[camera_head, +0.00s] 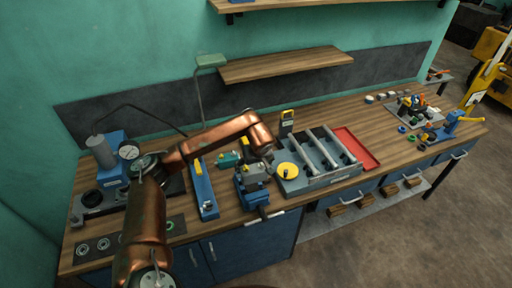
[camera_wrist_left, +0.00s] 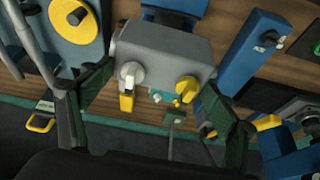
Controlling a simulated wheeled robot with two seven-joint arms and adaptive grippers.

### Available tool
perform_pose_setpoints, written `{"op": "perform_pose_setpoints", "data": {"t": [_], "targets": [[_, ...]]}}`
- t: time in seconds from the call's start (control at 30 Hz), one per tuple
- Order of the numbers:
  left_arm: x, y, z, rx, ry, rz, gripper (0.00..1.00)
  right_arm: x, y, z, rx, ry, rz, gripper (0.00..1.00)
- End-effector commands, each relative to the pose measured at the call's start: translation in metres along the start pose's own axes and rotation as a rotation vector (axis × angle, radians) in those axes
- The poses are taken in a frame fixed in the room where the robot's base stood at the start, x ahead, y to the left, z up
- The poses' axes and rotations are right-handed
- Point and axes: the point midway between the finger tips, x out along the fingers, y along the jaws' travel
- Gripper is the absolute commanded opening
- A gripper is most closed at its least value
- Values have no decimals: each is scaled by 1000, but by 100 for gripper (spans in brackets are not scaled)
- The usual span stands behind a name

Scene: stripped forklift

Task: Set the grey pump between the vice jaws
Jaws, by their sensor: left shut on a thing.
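The grey pump (camera_wrist_left: 165,50) is a grey block with a white port and a yellow port. In the left wrist view it sits between the two green-padded fingers of my left gripper (camera_wrist_left: 158,75), which is shut on it. In the head view the pump (camera_head: 254,173) shows at the top of the blue vice (camera_head: 254,197), below the end of my copper left arm. Blue vice parts (camera_wrist_left: 172,6) show just beyond the pump in the wrist view. Whether the pump touches the jaws or rests fully between them I cannot tell. My right gripper is out of view.
Right of the vice stands a grey fixture (camera_head: 318,181) with rails and a yellow disc (camera_head: 287,170), then a red tray (camera_head: 364,151). A long blue stand (camera_head: 203,192) is to the left. A teal item (camera_head: 228,159) lies behind the vice. Clear wooden bench (camera_head: 392,157) lies further right.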

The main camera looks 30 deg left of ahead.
Motion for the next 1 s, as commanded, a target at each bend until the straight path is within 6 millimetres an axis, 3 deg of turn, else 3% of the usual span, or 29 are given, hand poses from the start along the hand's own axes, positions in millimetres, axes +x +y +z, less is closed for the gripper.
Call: {"op": "perform_pose_setpoints", "data": {"t": [0.03, 0.2, 0.57, 1.0], "targets": [[-6, -1, -8, -19, 0, -8, 23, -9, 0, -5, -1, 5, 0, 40], [-2, -6, -16, -52, 1, -27, 23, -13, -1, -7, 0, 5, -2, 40], [13, -8, -11, -55, 0, -29, 23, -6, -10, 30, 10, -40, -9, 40], [45, -6, 3, -52, 1, -28, 23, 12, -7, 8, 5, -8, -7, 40]]}}
